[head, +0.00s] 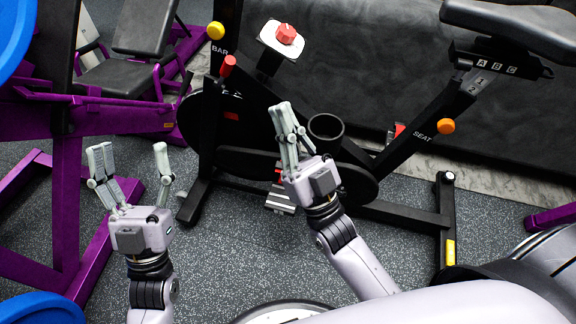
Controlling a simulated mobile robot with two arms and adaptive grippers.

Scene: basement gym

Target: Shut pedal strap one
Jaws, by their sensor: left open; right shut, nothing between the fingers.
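The black exercise bike (232,165) stands in the middle of the head view. A grey slatted part that looks like a pedal (280,200) shows low on its near side, partly behind my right gripper. I cannot make out its strap or tell whether that is open or shut. My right gripper (284,112) is shut and empty in front of the bike's frame, its fingers pointing up and hiding part of the bike. My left gripper (131,155) is open and empty to the left of the bike, fingers spread upward, apart from everything.
The bike carries a cup holder (326,127), a red knob (286,34) on a pale plate, an orange SEAT knob (446,126) and a saddle (520,30). A purple gym frame (66,190) stands left. Speckled floor (235,250) is clear between the grippers.

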